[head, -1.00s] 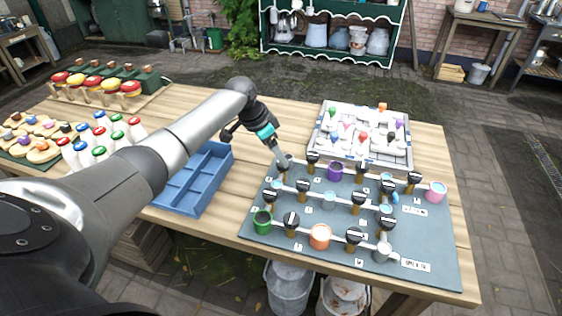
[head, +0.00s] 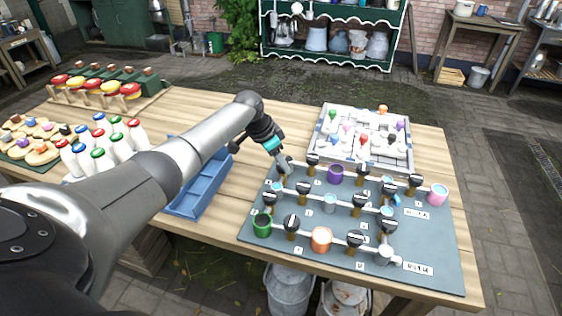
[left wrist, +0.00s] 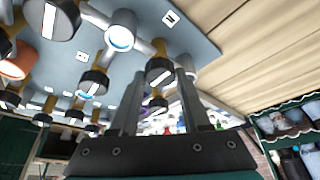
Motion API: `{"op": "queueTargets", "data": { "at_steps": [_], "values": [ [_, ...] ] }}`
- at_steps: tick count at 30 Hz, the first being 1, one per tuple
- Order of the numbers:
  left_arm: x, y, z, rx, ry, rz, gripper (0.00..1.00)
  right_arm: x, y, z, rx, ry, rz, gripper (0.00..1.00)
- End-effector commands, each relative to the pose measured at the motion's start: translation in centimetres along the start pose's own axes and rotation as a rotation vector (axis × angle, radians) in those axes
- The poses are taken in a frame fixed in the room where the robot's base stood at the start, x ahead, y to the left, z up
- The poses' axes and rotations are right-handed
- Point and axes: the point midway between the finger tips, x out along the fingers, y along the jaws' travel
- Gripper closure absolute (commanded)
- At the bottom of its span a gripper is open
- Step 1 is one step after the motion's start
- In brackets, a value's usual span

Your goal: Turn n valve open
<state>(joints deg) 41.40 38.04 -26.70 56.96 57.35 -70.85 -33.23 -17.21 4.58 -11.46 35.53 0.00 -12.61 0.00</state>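A grey-blue valve board (head: 440,262) lies on the wooden table. It carries white pipes, coloured cups and several black valve knobs with white bars. My left gripper (head: 286,171) is over the board's far left corner, at a knob there that it largely hides in the head view. In the left wrist view, the two fingers (left wrist: 160,77) stand apart with a black valve knob (left wrist: 159,70) between them. I cannot tell whether they touch it. A small label (left wrist: 171,18) on the board near that knob seems to read N. My right gripper is out of view.
A white tray (head: 320,148) with coloured pegs lies behind the board. A blue divided tray (head: 190,208) sits left of it under my left arm. White bottles (head: 118,142) and burger-like pieces (head: 93,84) stand further left. Other knobs stand close around the gripper.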

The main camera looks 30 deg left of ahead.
Motion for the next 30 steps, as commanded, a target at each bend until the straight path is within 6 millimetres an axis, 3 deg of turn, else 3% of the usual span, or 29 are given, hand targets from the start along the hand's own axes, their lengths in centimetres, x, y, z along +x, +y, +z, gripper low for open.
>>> {"op": "queueTargets", "data": {
  "at_steps": [1, 11, 22, 30],
  "values": [
    [0.0, 0.0, 0.0, 0.0, 0.0, 0.0, 0.63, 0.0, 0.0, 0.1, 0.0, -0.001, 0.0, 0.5],
    [0.0, 0.0, 0.0, 0.0, -0.001, 0.0, 1.0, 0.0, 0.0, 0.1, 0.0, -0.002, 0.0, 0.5],
    [-0.1, 0.1, 0.0, -0.03, -0.002, -0.01, 1.0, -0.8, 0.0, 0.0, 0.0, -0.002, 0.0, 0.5],
    [-0.4, 0.3, -0.2, -0.171, -0.002, -0.067, 1.0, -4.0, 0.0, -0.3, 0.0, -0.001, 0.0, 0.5]
  ]
}}
